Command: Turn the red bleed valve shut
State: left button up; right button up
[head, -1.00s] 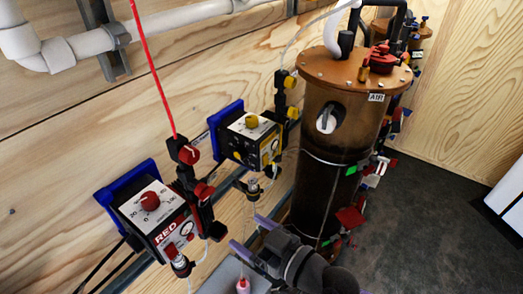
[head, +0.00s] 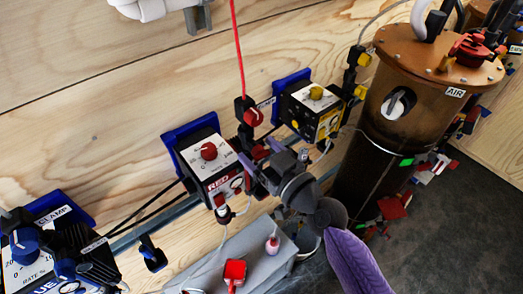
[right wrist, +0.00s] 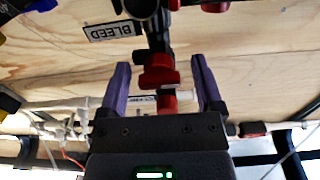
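The red pump (head: 207,162) is on the wooden wall in the head view, with a black valve fitting on its right. A red knob (head: 253,117) tops that fitting, and a lower red handle (head: 259,153) is partly hidden by my fingers. My right gripper (head: 257,150) is open at this lower handle. In the right wrist view, the red bleed valve handle (right wrist: 158,76) lies between the spread purple fingers (right wrist: 159,66), with a gap on each side. A "BLEED" label (right wrist: 113,31) is beside the fitting. My left gripper is not in view.
A yellow pump (head: 314,108) is to the right, before a brown cylinder (head: 385,130). A blue pump (head: 45,255) is at lower left. A grey ledge (head: 255,262) below holds a small pink-capped bottle (head: 272,245) and a red item (head: 234,272). Tubing runs near the fitting.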

grip_shut()
jog(key=shift+m, duration=0.7)
jog(key=shift+o, duration=0.4)
grip_release()
jog(key=b+v, duration=0.1)
jog(key=v, duration=0.9)
jog(key=shift+b, duration=0.35)
